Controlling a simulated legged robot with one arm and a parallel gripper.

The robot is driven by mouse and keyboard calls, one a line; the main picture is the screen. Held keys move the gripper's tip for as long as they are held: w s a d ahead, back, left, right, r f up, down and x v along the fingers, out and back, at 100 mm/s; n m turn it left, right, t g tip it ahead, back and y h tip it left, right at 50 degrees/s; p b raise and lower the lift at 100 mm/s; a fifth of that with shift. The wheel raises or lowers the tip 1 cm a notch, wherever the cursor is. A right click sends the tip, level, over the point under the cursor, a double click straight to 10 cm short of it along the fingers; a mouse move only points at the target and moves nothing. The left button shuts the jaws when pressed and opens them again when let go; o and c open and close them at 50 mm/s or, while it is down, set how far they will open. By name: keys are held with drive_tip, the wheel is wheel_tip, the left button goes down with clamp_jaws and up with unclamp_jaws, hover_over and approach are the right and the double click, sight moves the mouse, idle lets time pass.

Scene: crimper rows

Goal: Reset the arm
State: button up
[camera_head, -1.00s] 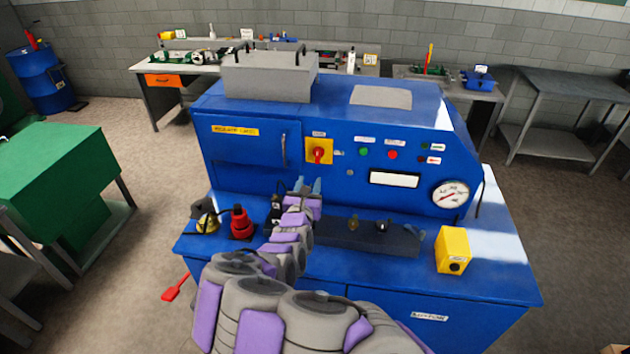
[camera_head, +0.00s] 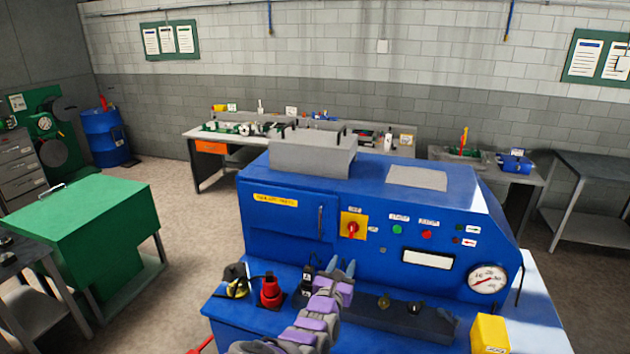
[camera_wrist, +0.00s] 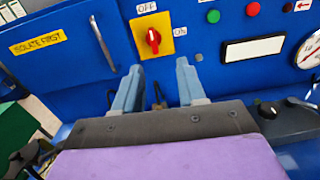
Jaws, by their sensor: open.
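My gripper (camera_head: 343,268) is in front of the blue machine (camera_head: 290,233), above its front ledge. In the wrist view its two blue-grey fingers (camera_wrist: 158,82) stand apart with nothing held between them. The red rotary switch (camera_head: 352,229) on its yellow plate is just beyond the fingertips and also shows in the wrist view (camera_wrist: 153,40), between OFF and ON labels. The fingers do not appear to touch it. My purple and grey arm reaches up from the bottom of the head view.
On the ledge stand a red device (camera_head: 271,291), a yellow-and-black item (camera_head: 236,281), a dark grey block (camera_head: 430,324) and a yellow box (camera_head: 490,335). A gauge (camera_head: 487,279) is at the right. A green cabinet (camera_head: 85,230) stands left, with open floor between.

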drive_tip(key=s+d+r+m+g+h+b, duration=0.2)
drive_tip(key=s+d+r+m+g+h, duration=0.15)
drive_tip(key=d+r+m+h, duration=0.35)
drive_tip(key=s+d+r+m+g+h+b, duration=0.25)
drive_tip(key=s+d+m, duration=0.25)
drive_tip(key=d, duration=0.4)
drive_tip(key=s+d+f+m+g+b, duration=0.1)
drive_tip(key=s+d+m+g+b, duration=0.1)
drive_tip(key=s+d+m+g, duration=0.55)
drive_tip(key=s+d+f+m+g+b, duration=0.1)
drive_tip(key=s+d+m+g+b, duration=0.3)
drive_tip(key=s, duration=0.7)
drive_tip(key=s+a+f+m+g+y+b, duration=0.1)
drive_tip(key=s+a+f+m+y, duration=0.25)
drive_tip(key=s+f, duration=0.35)
drive_tip(key=s+a+f+m+g+y+b, duration=0.1)
drive_tip(key=s+a+f+m+y, duration=0.2)
drive_tip(key=s+f+y, duration=0.35)
drive_tip(key=s+a+f+y+b, duration=0.1)
drive_tip(key=s+a+f+y, duration=0.1)
drive_tip(key=a, duration=0.6)
drive_tip(key=s+a+f+m+y+b, duration=0.1)
drive_tip(key=s+a+f+y+b, duration=0.1)
drive_tip(key=s+a+y, duration=0.2)
drive_tip(key=s+a, duration=0.3)
drive_tip(key=a, duration=0.1)
drive_tip(key=shift+s+a+f+t, duration=0.15)
drive_tip(key=shift+a+f+t, duration=0.15)
drive_tip(key=shift+f+t, duration=0.1)
